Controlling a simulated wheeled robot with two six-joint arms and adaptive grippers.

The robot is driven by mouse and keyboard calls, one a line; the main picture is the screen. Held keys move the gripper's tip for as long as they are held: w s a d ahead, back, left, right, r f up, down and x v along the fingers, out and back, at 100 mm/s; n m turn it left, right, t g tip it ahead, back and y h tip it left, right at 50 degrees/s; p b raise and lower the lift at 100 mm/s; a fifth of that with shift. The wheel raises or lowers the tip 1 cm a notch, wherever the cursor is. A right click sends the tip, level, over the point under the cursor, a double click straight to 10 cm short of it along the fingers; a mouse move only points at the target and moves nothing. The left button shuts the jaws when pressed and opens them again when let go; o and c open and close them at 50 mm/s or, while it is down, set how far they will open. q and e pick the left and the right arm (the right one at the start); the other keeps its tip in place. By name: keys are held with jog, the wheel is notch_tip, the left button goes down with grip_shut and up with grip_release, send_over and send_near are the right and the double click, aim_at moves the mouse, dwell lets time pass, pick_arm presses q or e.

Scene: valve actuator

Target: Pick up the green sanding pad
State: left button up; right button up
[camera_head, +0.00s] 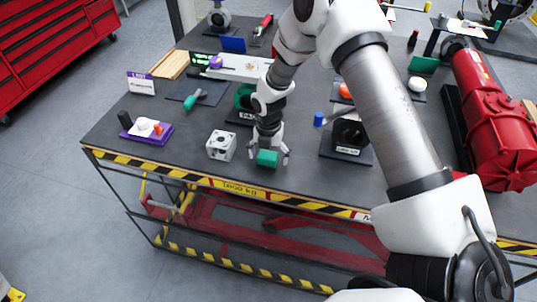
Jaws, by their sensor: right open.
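The green sanding pad (267,159) is a small green block near the front edge of the dark workbench (190,125). My right gripper (268,157) points down over the pad from above. Its fingers are open, one on each side of the pad. I cannot tell whether the fingers touch it. My left gripper does not show in this view.
A silver cube with holes (221,146) stands just left of the pad. A black block on a labelled mat (346,148) and a blue cylinder (319,119) are to the right. A red actuator (491,120) lies far right. The front bench edge has a striped border (230,184).

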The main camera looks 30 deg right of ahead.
jog(key=shift+w+d+f, duration=0.15)
jog(key=shift+w+f, duration=0.4)
jog(key=shift+f, duration=0.2)
jog(key=shift+s+r, duration=0.15)
jog(key=shift+s+a+r, duration=0.2)
jog(key=shift+s, duration=0.05)
jog(key=c, duration=0.6)
jog(key=shift+s+r, duration=0.1)
jog(key=c, duration=0.7)
jog(key=shift+c, duration=0.6)
jog(key=shift+w+d+r+b, duration=0.1)
jog(key=shift+w+r+b, duration=0.25)
jog(key=shift+b, duration=0.15)
notch_tip(320, 180, up, 2)
jog(key=shift+r+b, duration=0.1)
jog(key=shift+b, duration=0.45)
pick_arm(q)
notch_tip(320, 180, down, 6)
jog(key=b, duration=0.4)
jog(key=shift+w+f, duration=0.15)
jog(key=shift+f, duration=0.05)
pick_arm(e)
jog(key=s+a+r, duration=0.1)
jog(key=s+a, duration=0.1)
jog(key=s, duration=0.5)
jog(key=s+a, duration=0.3)
jog(key=s, duration=0.5)
jog(key=shift+s+a+r, duration=0.15)
jog(key=shift+a+r, duration=0.2)
jog(key=shift+r, duration=0.05)
